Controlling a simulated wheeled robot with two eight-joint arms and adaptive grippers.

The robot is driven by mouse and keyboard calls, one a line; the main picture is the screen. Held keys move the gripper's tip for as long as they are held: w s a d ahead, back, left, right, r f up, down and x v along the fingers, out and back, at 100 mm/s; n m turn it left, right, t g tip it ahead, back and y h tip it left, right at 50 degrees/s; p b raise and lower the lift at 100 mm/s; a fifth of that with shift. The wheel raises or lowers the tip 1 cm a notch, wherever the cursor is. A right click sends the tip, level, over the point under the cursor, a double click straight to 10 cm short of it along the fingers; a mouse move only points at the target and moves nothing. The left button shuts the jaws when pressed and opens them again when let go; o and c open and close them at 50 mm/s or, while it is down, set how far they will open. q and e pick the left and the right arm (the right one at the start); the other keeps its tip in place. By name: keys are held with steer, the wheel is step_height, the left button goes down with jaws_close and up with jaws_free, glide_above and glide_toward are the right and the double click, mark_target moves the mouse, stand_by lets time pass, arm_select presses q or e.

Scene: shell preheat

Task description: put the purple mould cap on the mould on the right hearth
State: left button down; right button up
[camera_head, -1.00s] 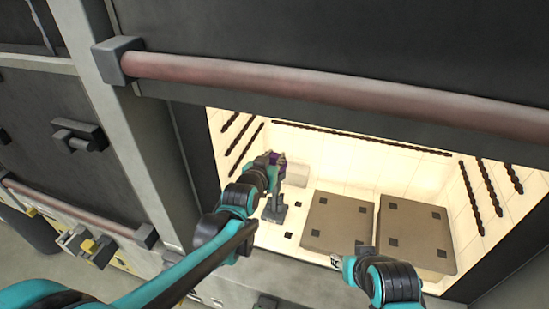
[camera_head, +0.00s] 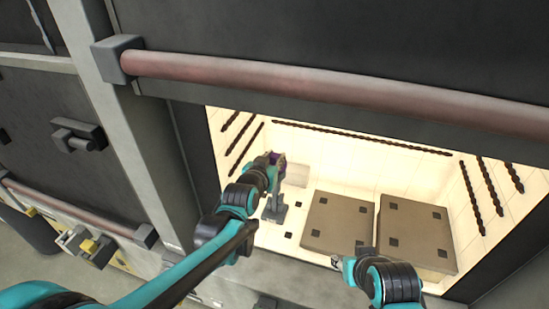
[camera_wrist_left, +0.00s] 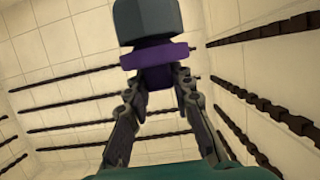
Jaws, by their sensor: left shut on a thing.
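The purple mould cap (camera_head: 280,162) is in my left gripper (camera_head: 272,165), inside the lit furnace chamber at the left. In the left wrist view the cap (camera_wrist_left: 157,58) has a wide purple flange, and the fingers of my left gripper (camera_wrist_left: 158,95) are shut on its narrower part. A blue-grey cylinder (camera_wrist_left: 146,18) adjoins the flange on its far side; I cannot tell whether it belongs to the cap. My right gripper (camera_head: 338,262) is at the chamber's front edge, small and partly hidden; its jaws are unclear. I cannot make out a mould on a hearth.
Two brown slabs (camera_head: 337,222) (camera_head: 413,232) with dark squares lie on the chamber floor, centre and right. A pale cylinder (camera_head: 297,174) stands behind my left gripper. A grey stand-like piece (camera_head: 274,212) is below it. Dark twisted rods (camera_head: 360,138) line the walls. A thick bar (camera_head: 330,88) crosses above the opening.

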arm_select(q)
steer(key=shift+f+b, duration=0.35)
steer(key=shift+f, duration=0.15)
steer(key=c, duration=1.6)
jaws_free()
steer(key=p+v, duration=0.5)
steer(key=v, duration=0.6)
